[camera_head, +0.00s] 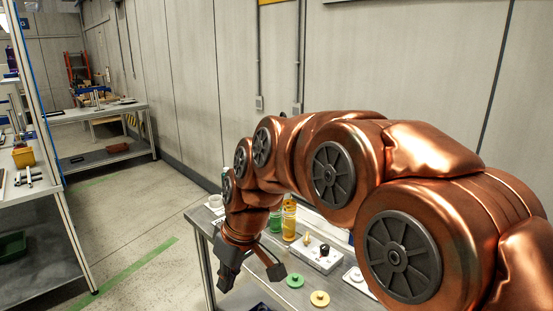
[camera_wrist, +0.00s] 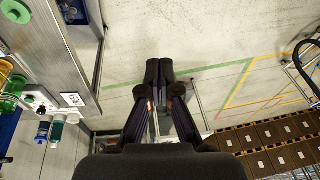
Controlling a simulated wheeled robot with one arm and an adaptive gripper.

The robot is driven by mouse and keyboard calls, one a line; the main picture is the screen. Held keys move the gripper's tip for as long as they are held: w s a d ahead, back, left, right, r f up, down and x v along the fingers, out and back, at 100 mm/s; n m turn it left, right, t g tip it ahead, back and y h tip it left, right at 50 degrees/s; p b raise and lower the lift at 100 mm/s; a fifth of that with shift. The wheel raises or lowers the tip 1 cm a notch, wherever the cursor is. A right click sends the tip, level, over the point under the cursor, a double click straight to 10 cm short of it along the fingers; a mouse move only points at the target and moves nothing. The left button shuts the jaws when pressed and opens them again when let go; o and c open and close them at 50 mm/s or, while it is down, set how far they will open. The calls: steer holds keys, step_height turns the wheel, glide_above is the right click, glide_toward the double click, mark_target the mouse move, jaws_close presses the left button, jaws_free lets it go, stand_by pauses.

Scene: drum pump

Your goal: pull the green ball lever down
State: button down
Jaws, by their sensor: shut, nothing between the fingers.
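I cannot make out a green ball lever or a drum pump in either view. My gripper (camera_head: 227,284) hangs down in the head view, at the left end of a grey workbench (camera_head: 205,219). In the wrist view the two dark fingers of my gripper (camera_wrist: 159,66) are together at their tips, with nothing between them. Beyond the tips is only the floor. My copper arm covers much of the bench and whatever is behind it in the head view.
In the wrist view the bench edge is at left. A shelf rack (camera_head: 62,215) stands at far left, with open floor between.

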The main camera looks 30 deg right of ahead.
steer(key=w+d+r+n+t+b, duration=0.15)
steer(key=w+d, duration=0.25)
steer(key=w, duration=0.5)
steer(key=w+d+r+n+t+y+b, duration=0.1)
steer(key=w+d+r+t, duration=0.25)
steer(key=w, duration=0.55)
steer(key=w+d+r+n+t+b, duration=0.1)
steer(key=w+d+n, duration=0.1)
steer(key=w+d, duration=0.45)
steer(key=w+d+r+n+t+h+b, duration=0.1)
steer(key=w+d+t, duration=0.1)
steer(key=w+d, duration=0.4)
steer(key=w+d+r+n+t+h+b, duration=0.1)
steer(key=w+d, duration=0.5)
steer(key=d, duration=0.9)
steer(key=shift+w+d+r+n+t+h+b, duration=0.4)
steer(key=shift+r+t+h, duration=0.35)
steer(key=shift+t, duration=0.35)
steer(key=shift+a, duration=0.1)
steer(key=w+d+f+p, duration=0.3)
steer(key=w+f+p, duration=0.3)
steer(key=w, duration=0.3)
steer(key=shift+d+p, duration=0.15)
steer(key=shift+p, duration=0.75)
